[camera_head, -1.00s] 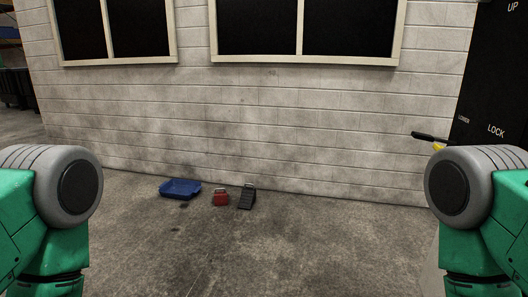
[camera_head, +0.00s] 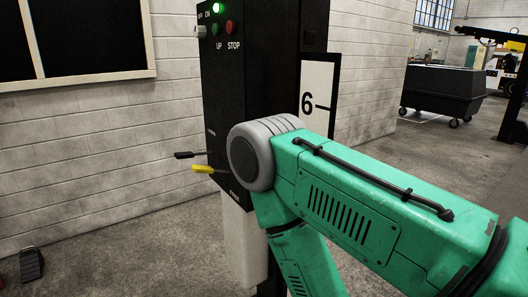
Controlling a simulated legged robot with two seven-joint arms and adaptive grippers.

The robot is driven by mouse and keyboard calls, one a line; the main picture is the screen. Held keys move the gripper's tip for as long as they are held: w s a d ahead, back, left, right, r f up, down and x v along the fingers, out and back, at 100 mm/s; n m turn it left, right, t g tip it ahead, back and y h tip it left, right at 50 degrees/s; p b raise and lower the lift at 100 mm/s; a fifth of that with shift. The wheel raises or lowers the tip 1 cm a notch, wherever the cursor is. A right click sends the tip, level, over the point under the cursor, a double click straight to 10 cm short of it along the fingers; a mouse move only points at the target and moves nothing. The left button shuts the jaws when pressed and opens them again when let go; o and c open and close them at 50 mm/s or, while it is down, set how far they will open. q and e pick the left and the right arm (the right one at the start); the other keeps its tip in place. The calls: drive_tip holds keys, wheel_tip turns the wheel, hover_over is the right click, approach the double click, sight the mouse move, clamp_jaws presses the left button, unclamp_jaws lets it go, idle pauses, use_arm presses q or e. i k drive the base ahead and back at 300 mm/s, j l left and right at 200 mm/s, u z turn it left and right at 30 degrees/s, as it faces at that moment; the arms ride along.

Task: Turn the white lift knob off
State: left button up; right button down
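The white lift knob (camera_head: 200,31) is at the upper left of the dark control box (camera_head: 250,80), near the top of the head view. OFF and ON labels stand above it, the OFF label partly hard to read. I cannot tell clearly which way the knob points. A green lamp (camera_head: 217,8) beside the labels is lit. My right arm crosses the lower right and hides part of the box's lower front. Neither of my grippers is in view.
Black (camera_head: 190,154) and yellow (camera_head: 203,169) levers stick out left from the box. A black wheel chock (camera_head: 31,264) lies on the floor, lower left. A dark cart (camera_head: 445,90) stands far right.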

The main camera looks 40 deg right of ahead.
sight(200, 31)
drive_tip(key=z, duration=1.05)
